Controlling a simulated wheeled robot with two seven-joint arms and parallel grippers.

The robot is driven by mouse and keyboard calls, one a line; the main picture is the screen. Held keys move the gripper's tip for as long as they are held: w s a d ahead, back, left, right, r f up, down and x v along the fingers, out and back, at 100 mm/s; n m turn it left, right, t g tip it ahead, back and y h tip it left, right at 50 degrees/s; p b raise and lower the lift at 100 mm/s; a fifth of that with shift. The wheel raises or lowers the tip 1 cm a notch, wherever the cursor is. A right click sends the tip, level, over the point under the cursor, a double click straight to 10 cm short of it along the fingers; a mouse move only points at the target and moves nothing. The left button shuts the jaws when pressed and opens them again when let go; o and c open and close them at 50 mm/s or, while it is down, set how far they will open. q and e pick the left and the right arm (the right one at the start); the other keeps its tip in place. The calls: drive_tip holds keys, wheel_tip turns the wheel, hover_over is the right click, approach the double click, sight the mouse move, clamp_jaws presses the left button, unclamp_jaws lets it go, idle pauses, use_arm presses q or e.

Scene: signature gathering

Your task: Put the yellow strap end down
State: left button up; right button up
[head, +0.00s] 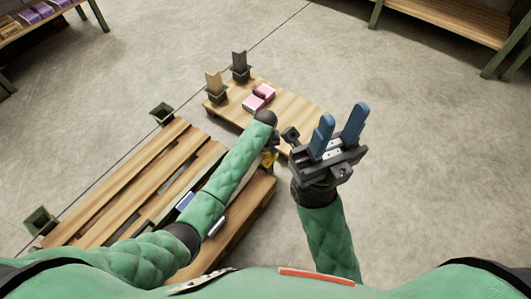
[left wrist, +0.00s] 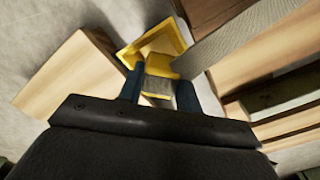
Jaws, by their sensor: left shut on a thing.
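The yellow strap end (left wrist: 160,64) is between the two blue fingers of my left gripper (left wrist: 160,92) in the left wrist view. A grey piece shows just below it between the fingers. A yellow frame-like part (left wrist: 150,45) lies right beyond the fingertips. In the head view a small bit of yellow (head: 268,160) shows beside my left arm, which hides most of the left gripper. My right gripper (head: 343,115) is open and empty, its blue fingers apart and pointing up the picture.
A slatted wooden pallet (head: 125,178) with dark corner posts lies at left. Behind it a low wooden platform (head: 290,107) carries pink items (head: 258,97) and two upright holders. A broad grey textured band (left wrist: 240,38) crosses the left wrist view. Open floor lies at right.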

use_arm(q)
drive_tip(key=shift+f, duration=0.55)
drive_tip(key=shift+f, duration=0.15)
drive_tip(key=o, duration=1)
drive_tip(key=shift+f, duration=0.1)
